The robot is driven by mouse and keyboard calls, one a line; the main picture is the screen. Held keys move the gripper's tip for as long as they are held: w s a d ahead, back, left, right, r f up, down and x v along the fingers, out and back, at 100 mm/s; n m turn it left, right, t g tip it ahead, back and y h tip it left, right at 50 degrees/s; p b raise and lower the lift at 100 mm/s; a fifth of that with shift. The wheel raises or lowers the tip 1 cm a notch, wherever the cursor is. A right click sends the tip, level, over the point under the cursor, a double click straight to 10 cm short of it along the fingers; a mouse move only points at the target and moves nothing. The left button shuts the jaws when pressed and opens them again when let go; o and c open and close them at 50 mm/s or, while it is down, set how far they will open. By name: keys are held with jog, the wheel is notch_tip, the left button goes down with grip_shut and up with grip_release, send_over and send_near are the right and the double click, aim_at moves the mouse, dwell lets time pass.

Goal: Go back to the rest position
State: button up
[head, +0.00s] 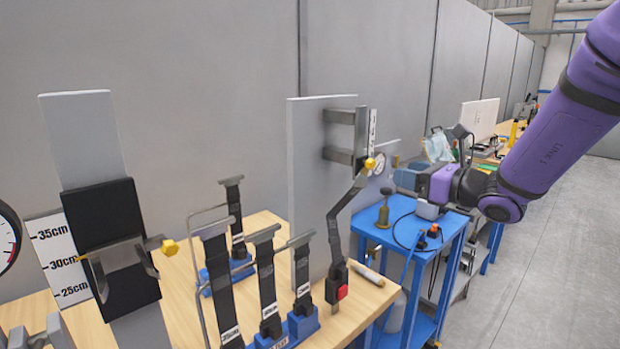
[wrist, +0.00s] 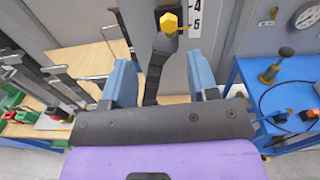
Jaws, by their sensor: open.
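My gripper (wrist: 160,72) is open, its two blue fingers spread apart in the wrist view. A black strap (wrist: 155,75) shows beyond the gap between them, hanging below a yellow knob (wrist: 168,21); I see no contact. In the head view my gripper (head: 397,179) is at the end of my purple arm, right of the grey upright panel and above the blue cart. The same strap (head: 340,222) hangs from a bracket on that panel, with a red-buttoned buckle (head: 342,291) at its lower end. The fingertips are small and hard to make out there.
A wooden table (head: 255,222) holds the grey panel (head: 305,185), several upright strap pieces in a blue rack (head: 290,334) and a tall post with a black block (head: 112,245). The blue cart (head: 372,226) carries a plunger-like tool (head: 384,212). Clear floor (head: 560,260) lies at right.

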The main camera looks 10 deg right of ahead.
jog(key=s+a+r+n+g, duration=0.1)
jog(key=s+a+n+g, duration=0.35)
jog(key=s+n, duration=0.4)
jog(key=s+a+n+g, duration=0.4)
jog(key=s+n+g, duration=0.1)
jog(key=s+n, duration=0.35)
jog(key=s+d+n+h, duration=1)
jog(key=s+n+h, duration=0.1)
jog(key=shift+s+r+t, duration=0.35)
jog(key=shift+s+r, duration=0.05)
jog(key=shift+r, duration=0.05)
